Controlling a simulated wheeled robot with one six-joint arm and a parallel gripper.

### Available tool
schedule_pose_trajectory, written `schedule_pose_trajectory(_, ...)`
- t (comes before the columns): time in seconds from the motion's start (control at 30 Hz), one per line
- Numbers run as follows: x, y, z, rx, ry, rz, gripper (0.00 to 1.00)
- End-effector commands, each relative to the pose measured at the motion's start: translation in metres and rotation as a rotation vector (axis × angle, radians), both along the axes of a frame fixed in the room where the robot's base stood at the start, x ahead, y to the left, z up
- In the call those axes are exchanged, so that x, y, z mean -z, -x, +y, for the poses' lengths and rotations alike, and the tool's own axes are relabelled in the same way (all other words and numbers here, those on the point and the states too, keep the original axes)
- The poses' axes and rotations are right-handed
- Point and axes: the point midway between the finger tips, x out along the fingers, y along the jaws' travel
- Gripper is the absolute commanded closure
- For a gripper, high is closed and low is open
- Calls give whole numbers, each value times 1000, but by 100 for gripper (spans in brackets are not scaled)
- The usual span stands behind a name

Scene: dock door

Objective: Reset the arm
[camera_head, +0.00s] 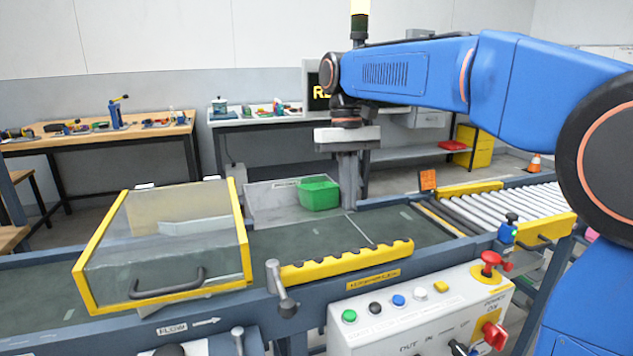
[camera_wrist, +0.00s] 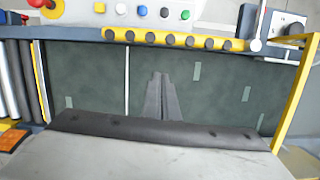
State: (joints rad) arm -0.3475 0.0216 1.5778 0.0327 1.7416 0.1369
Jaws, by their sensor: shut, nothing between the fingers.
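My blue arm (camera_head: 450,85) reaches in from the right in the head view and bends down at the wrist. My gripper (camera_head: 349,203) points straight down over the dark green conveyor belt (camera_head: 300,238), with its fingers together and nothing between them. In the wrist view my gripper (camera_wrist: 160,80) shows as two dark fingers side by side above the belt (camera_wrist: 215,90). The exact gap between the fingertips and the belt is hard to tell.
A green bin (camera_head: 319,194) stands just left of my gripper. A yellow-framed clear guard (camera_head: 245,230) covers the belt at left. A yellow notched rail (camera_head: 345,262) runs along the near edge, before a control box (camera_head: 420,310). Rollers (camera_head: 500,208) lie at right.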

Motion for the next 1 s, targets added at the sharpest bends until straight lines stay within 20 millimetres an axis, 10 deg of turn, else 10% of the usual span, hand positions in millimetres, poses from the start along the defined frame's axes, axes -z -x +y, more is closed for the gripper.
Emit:
schedule_pose_trajectory(0.47, 43, 93, -90, 88, -57, -226, 100)
schedule_pose_trajectory(1.0, 139, 202, -158, 173, -70, -495, 100)
